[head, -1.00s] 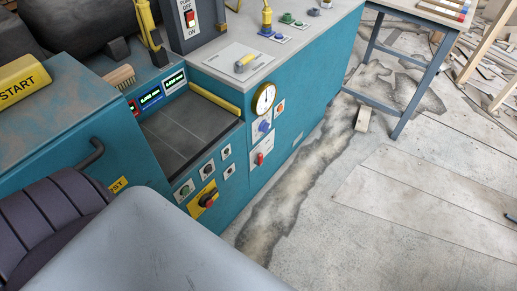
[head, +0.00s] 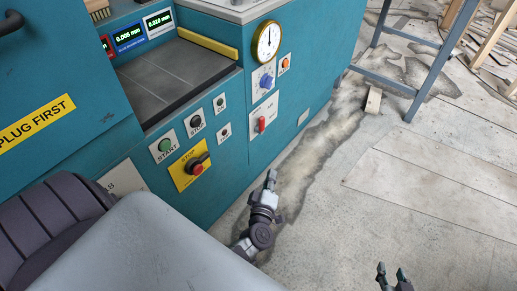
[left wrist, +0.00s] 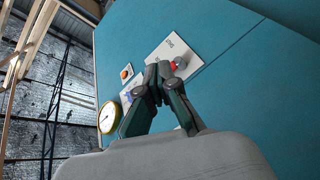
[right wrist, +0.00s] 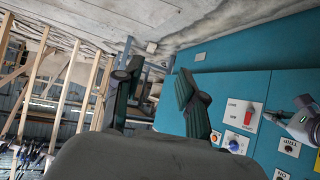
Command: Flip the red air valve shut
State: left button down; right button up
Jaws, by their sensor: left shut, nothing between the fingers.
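The red air valve (head: 261,124) is a small red lever on a white plate on the teal machine front, below the blue knob. Its handle stands roughly upright in the head view. It also shows in the left wrist view (left wrist: 180,64), just past the fingertips, and in the right wrist view (right wrist: 249,115). My left gripper (head: 271,177) is shut and empty, in front of the panel and below the valve in the head view. In the left wrist view its fingertips (left wrist: 165,70) partly overlap the plate; contact cannot be told. My right gripper (head: 391,272) is open and empty, low at the right.
A blue-legged table (head: 427,70) stands at the right. The floor between is mostly open.

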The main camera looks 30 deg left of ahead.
aim_at(258, 132)
pick_arm(q)
jog(key=a+r+n+g+y+b, duration=0.2)
jog(key=a+r+n+y+b, duration=0.1)
jog(key=n, duration=0.6)
jog(key=a+y+b, duration=0.1)
jog(key=a+y, duration=0.1)
jog(key=a, duration=0.1)
jog(key=shift+s+r+y, duration=0.15)
jog(key=shift+r+y, duration=0.1)
jog(key=shift+y, duration=0.15)
pick_arm(e)
notch_tip(258, 132, up, 11)
jog(key=t, duration=0.3)
jog(key=shift+y, duration=0.4)
pick_arm(q)
jog(key=shift+a, duration=0.1)
pick_arm(e)
jog(key=shift+a, duration=0.1)
